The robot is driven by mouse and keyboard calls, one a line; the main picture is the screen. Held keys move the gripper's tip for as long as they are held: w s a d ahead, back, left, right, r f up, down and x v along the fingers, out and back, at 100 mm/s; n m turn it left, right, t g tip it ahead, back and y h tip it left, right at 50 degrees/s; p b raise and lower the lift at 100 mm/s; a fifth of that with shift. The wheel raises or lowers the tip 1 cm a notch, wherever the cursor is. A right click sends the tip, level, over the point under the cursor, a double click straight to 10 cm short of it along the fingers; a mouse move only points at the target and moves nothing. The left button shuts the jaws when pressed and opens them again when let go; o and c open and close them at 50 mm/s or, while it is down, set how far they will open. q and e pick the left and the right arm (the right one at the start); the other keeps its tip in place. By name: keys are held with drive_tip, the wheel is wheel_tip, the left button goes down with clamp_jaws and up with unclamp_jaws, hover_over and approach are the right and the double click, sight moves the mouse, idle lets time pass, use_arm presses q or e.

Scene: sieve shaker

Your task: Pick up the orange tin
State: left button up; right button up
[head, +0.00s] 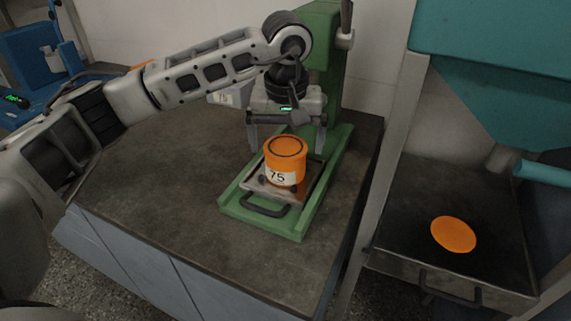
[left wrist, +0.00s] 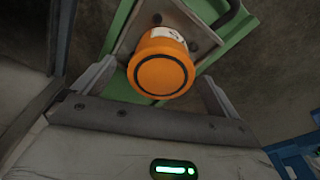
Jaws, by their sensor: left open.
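The orange tin (head: 285,157) stands upright on a metal plate (head: 262,188) in the green shaker frame (head: 300,226). It has a white label reading 75. It also shows in the left wrist view (left wrist: 162,68), where its round lid faces the camera. My left gripper (head: 287,145) is open, just behind and above the tin in the head view. In the left wrist view its two fingers (left wrist: 158,90) are spread, one to each side of the tin, and it holds nothing. My right gripper is not in view.
The dark bench top (head: 150,190) is clear to the left. The green column (head: 322,70) rises behind the tin. An orange disc (head: 454,234) lies on a dark tray (head: 395,240) at the right, under a teal hopper (head: 500,70). A dark handle (head: 265,209) sticks out in front.

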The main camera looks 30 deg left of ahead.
sight(286, 147)
use_arm(q)
drive_tip(key=f, duration=0.4)
drive_tip(key=shift+w+a+f, duration=0.3)
drive_tip(key=shift+w+f, duration=0.05)
drive_tip(key=shift+f, duration=0.05)
drive_tip(key=c, duration=1.1)
drive_tip(key=shift+o, duration=0.2)
drive_tip(key=shift+r, duration=0.1)
